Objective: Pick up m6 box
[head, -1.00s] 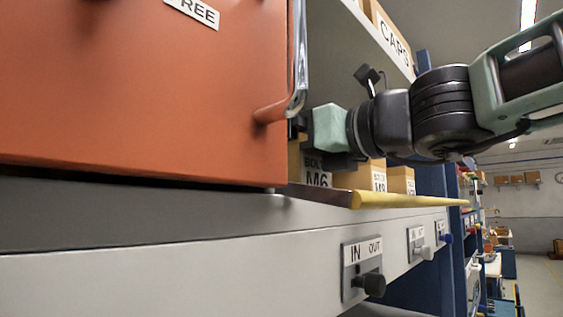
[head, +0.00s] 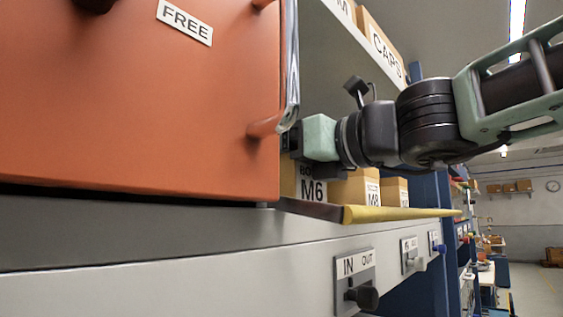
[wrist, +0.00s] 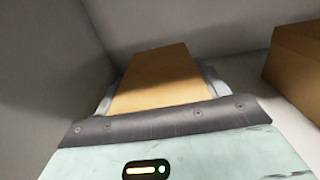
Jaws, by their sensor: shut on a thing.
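The m6 box (head: 312,188) is a tan cardboard box with a white M6 label. In the head view it stands low in the shelf bay, partly hidden by the orange front. In the wrist view the tan box (wrist: 162,80) fills the space between the two grey fingers. My gripper (head: 291,142) reaches in from the right above the label and is shut on the box. Its fingertips are largely hidden in the head view. I cannot tell whether the box is lifted.
An orange panel marked FREE (head: 185,20) with a handle blocks the left. The M8 box (head: 356,188) stands to the right of the m6 box, and another box (head: 394,191) beyond it. A yellow-ended bar (head: 395,214) runs along the front edge. An IN/OUT switch (head: 355,282) is below.

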